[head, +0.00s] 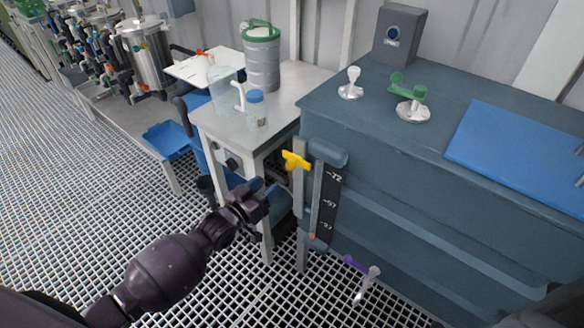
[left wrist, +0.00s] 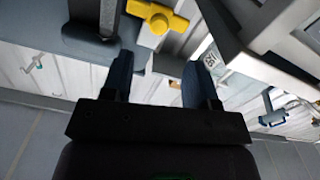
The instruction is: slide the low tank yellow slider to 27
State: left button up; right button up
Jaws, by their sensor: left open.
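The yellow slider (head: 296,160) sits near the top of a vertical rail on the left end of the dark blue-grey low tank (head: 420,195). A black scale strip (head: 327,205) beside it has white marks; the top one looks like 72 and the lower ones are too small to read surely. The slider is slightly above the top mark. My left gripper (head: 258,202) is below and left of the slider, apart from it. In the left wrist view the yellow slider (left wrist: 158,20) is beyond the open, empty fingers (left wrist: 158,78). My right gripper is not in view.
A white table (head: 225,125) with a green-lidded canister (head: 262,58) and a blue-capped jar (head: 256,103) stands left of the tank. A purple-handled valve (head: 358,268) sticks out low on the tank front. Grating floor (head: 90,215) is open at left.

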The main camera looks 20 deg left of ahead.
aim_at(288, 168)
pick_arm(q)
jog(key=b+x, duration=0.1)
jog(key=x, duration=0.8)
jog(key=shift+s+f, duration=0.1)
jog(key=shift+f, duration=0.05)
jog(key=shift+w+d, duration=0.2)
jog(key=shift+w, duration=0.45)
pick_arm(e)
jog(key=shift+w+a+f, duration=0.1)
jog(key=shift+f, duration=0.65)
